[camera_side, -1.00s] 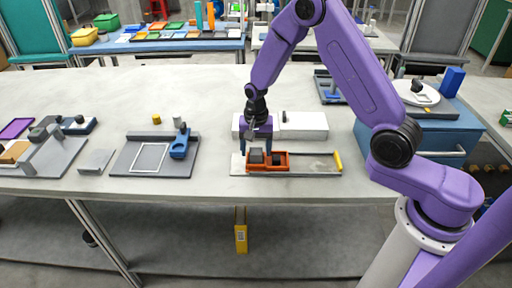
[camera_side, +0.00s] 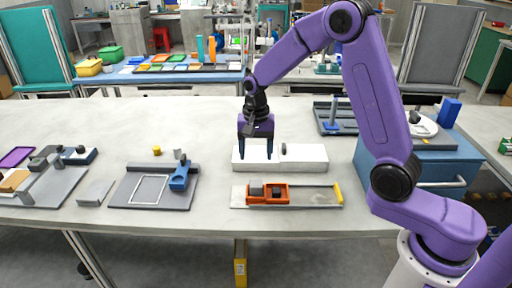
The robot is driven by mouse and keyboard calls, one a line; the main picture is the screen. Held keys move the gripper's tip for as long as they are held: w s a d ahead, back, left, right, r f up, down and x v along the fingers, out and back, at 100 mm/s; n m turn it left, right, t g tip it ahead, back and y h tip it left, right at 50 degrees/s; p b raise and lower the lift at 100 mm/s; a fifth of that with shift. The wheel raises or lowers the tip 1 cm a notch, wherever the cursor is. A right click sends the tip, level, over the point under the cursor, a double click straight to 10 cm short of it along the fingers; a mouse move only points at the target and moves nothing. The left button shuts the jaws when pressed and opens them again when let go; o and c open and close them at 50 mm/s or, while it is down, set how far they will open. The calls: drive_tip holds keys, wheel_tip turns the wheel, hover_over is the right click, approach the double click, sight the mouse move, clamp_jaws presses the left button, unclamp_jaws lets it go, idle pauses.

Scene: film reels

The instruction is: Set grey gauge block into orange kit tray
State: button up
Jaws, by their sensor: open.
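The orange kit tray (camera_side: 268,202) sits on a flat grey plate near the front edge of the bench. The grey gauge block (camera_side: 256,187) stands in the tray's left compartment, its top showing above the rim. Its lower part is hidden by the tray wall. My gripper (camera_side: 257,156) is open and empty, fingers pointing down, above and apart from the block and tray. It appears in front of the long white box.
The long white box (camera_side: 308,157) lies just behind the tray. A yellow-ended bar (camera_side: 338,192) is at the plate's right. A blue clamp on a grey fixture (camera_side: 127,189) stands to the left. Bare bench lies between fixture and plate.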

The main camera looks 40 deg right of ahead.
drive_tip(key=s+a+r+n, duration=0.3)
drive_tip(key=s+n, duration=0.2)
drive_tip(key=s, duration=0.1)
drive_tip(key=s+a+r+n, duration=0.2)
drive_tip(key=s+r+n, duration=0.1)
drive_tip(key=s+n, duration=0.25)
drive_tip(key=s+d+n, duration=0.2)
drive_tip(key=s+n, duration=0.3)
drive_tip(key=s, duration=0.5)
drive_tip(key=s+d+n, duration=0.2)
drive_tip(key=s+n, duration=0.4)
drive_tip(key=s, duration=0.5)
drive_tip(key=shift+d+r, duration=0.35)
